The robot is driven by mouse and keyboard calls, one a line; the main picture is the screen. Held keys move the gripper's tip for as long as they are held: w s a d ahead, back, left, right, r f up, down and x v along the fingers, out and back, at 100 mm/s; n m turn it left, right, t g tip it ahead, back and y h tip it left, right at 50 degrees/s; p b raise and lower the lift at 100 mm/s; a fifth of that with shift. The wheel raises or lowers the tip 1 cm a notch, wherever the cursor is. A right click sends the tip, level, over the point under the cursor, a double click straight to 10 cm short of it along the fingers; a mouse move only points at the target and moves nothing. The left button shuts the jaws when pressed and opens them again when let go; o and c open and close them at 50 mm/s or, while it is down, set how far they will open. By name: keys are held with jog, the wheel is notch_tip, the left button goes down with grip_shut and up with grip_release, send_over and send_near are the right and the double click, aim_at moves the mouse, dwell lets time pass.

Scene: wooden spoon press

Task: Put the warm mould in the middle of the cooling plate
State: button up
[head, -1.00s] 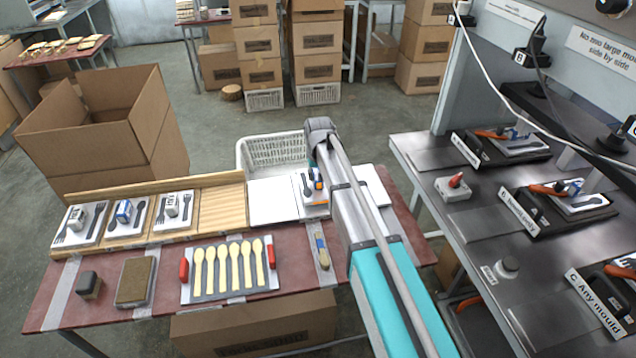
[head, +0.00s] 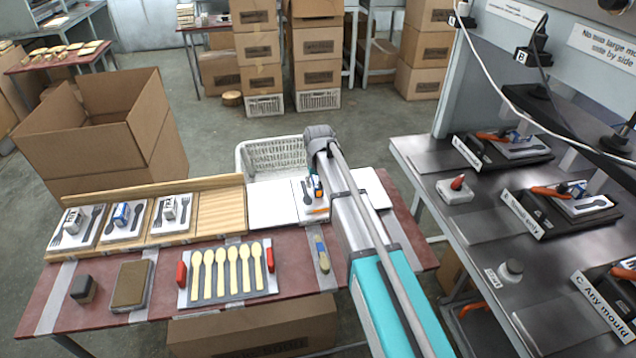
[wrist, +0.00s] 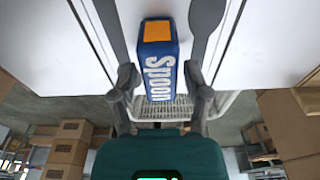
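The mould (head: 301,203) is a light plate with dark cutlery shapes and an upright blue block marked "Spoon" with an orange end. It appears to lie around the middle of the white cooling plate (head: 269,203), with white surface to either side. My arm hides part of both in the head view. In the wrist view the blue block (wrist: 158,65) stands between the two fingers of my gripper (wrist: 163,82). A narrow gap shows between the block and each finger, so the gripper looks open around it. Whether the mould sits exactly central is hard to tell.
Several similar moulds (head: 120,220) lie on a wooden rack (head: 222,212) at left. A tray of pale spoons (head: 228,272) and a brush (head: 321,254) lie in front. A white crate (head: 272,155) stands behind the table. The press bench (head: 470,235) is at right.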

jog(key=shift+o, duration=0.2)
jog(key=shift+r, duration=0.2)
notch_tip(320, 180, up, 12)
jog(key=s+p, duration=0.1)
jog(key=p, duration=1.1)
jog(key=shift+s+d, duration=0.15)
jog(key=shift+d, duration=0.05)
jog(key=shift+f, duration=0.1)
dwell(0.6)
jog(key=s+d+m+g, duration=0.1)
jog(key=s+d+m, duration=0.2)
jog(key=s+d, duration=1.9)
jog(key=s, duration=0.2)
jog(key=shift+s+d, duration=0.3)
jog(key=shift+d, duration=0.1)
